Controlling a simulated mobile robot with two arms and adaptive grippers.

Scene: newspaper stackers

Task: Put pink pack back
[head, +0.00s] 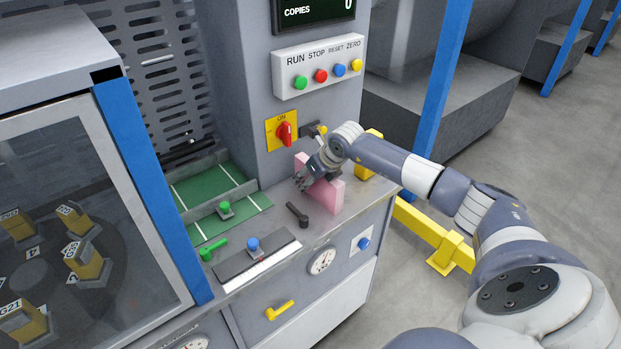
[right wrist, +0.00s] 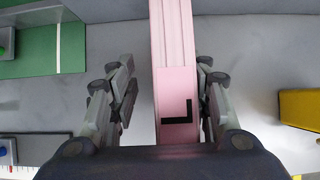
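The pink pack (head: 328,194) stands on the grey machine ledge beside the column with the red switch. In the right wrist view the pink pack (right wrist: 174,60) carries a black L-shaped mark. My right gripper (head: 306,177) is at the pack, with its fingers on either side of it. In the right wrist view my right gripper (right wrist: 166,88) is open around the pack. A clear gap shows on the left side and a smaller one on the right. My left gripper is not in view.
A red rotary switch (head: 285,133) on a yellow plate is close behind the gripper. A black lever (head: 297,214) stands left of the pack. A green marked bed (head: 210,188) lies further left. A yellow block (head: 366,170) is to the right, near the ledge's edge.

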